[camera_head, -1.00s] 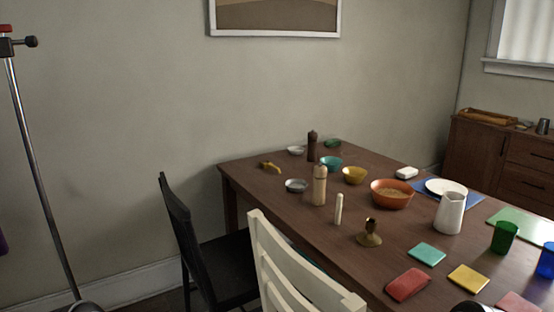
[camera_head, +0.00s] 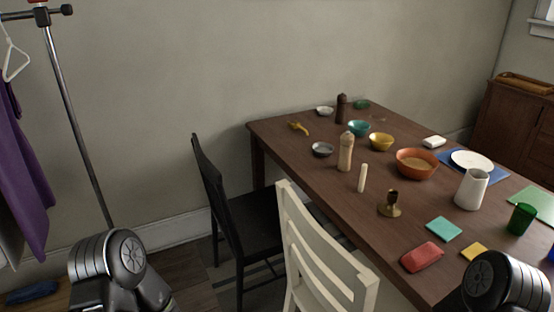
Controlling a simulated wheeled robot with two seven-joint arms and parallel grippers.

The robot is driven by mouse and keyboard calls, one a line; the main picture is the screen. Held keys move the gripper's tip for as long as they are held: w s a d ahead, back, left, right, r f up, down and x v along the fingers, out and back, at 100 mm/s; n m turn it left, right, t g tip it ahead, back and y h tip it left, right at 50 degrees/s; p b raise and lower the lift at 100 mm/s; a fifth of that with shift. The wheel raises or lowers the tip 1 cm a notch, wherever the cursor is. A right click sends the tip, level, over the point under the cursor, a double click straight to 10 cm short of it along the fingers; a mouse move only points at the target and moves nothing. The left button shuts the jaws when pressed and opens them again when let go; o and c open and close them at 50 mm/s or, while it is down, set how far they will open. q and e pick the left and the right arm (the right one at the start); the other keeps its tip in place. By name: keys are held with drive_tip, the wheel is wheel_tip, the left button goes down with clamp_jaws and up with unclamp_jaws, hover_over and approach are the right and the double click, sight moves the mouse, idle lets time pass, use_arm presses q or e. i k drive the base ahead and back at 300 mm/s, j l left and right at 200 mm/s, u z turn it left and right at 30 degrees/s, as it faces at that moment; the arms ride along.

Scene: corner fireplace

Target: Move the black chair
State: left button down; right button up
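The black chair (camera_head: 256,222) stands upright at the near-left side of the wooden table (camera_head: 330,190), close to the back wall. Its tall back is on the left and its seat reaches toward the table edge. Part of its seat and legs is hidden behind the white chair. Parts of my two arms show at the bottom left and bottom right, both apart from the chair. Neither of my grippers is in view.
A white chair (camera_head: 318,262) stands just in front of the black chair, by the table. A metal clothes rack (camera_head: 76,120) with a purple garment (camera_head: 22,175) is at the left. Floor (camera_head: 200,268) shows between the rack and the black chair.

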sight(249, 223)
drive_tip(key=i+j+z, duration=0.1)
drive_tip(key=j, duration=0.3)
drive_tip(key=i+j, duration=0.25)
drive_tip(key=j, duration=0.15)
drive_tip(key=i+j+z, duration=0.15)
drive_tip(key=j, duration=0.2)
drive_tip(key=i+j, duration=0.1)
drive_tip(key=j, duration=0.35)
drive_tip(key=i+j+z, duration=0.15)
drive_tip(key=j, duration=0.25)
drive_tip(key=i+j, duration=0.1)
drive_tip(key=j, duration=0.3)
drive_tip(key=i+j+z, duration=0.15)
drive_tip(key=j, duration=0.3)
